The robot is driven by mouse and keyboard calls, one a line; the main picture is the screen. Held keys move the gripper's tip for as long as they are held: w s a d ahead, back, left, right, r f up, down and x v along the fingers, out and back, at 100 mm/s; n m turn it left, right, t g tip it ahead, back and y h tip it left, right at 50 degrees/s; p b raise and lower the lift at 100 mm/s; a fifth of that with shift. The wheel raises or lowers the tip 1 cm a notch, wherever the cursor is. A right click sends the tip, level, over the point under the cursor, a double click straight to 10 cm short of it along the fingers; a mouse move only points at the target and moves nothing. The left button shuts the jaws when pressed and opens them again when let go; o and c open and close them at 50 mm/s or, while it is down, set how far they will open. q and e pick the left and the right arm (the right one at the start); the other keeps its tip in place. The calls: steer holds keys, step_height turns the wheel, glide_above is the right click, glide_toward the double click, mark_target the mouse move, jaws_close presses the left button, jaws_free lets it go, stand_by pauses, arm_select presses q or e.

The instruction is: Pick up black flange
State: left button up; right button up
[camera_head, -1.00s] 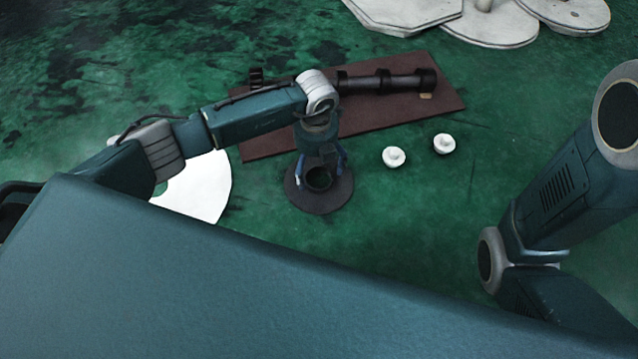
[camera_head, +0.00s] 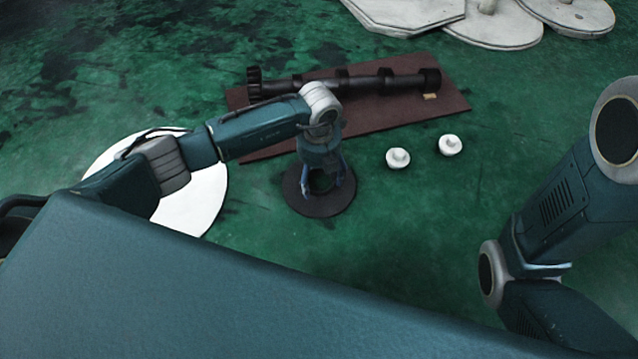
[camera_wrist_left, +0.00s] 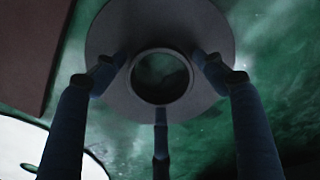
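The black flange (camera_head: 325,209) is a flat dark disc with a raised ring around a central hole. It lies on the green floor in front of the brown board. My left gripper (camera_head: 323,187) points down over it, its fingers spread around the ring. In the left wrist view the flange (camera_wrist_left: 156,33) fills the upper middle, and green shows through its hole. The three fingers of the left gripper (camera_wrist_left: 162,75) stand apart around the ring; whether any touches it is unclear. My right arm shows at the right, but its gripper is out of view.
A brown board (camera_head: 440,108) behind the flange carries a long black tube (camera_head: 360,81). Two small white knobs (camera_head: 398,158) (camera_head: 450,145) stand to the right. A white disc (camera_head: 205,195) lies left, partly under my left arm. Large pale plates (camera_head: 495,30) lie at the back.

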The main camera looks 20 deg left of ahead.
arm_select(q)
steer(key=c, duration=0.7)
steer(key=shift+c, duration=0.2)
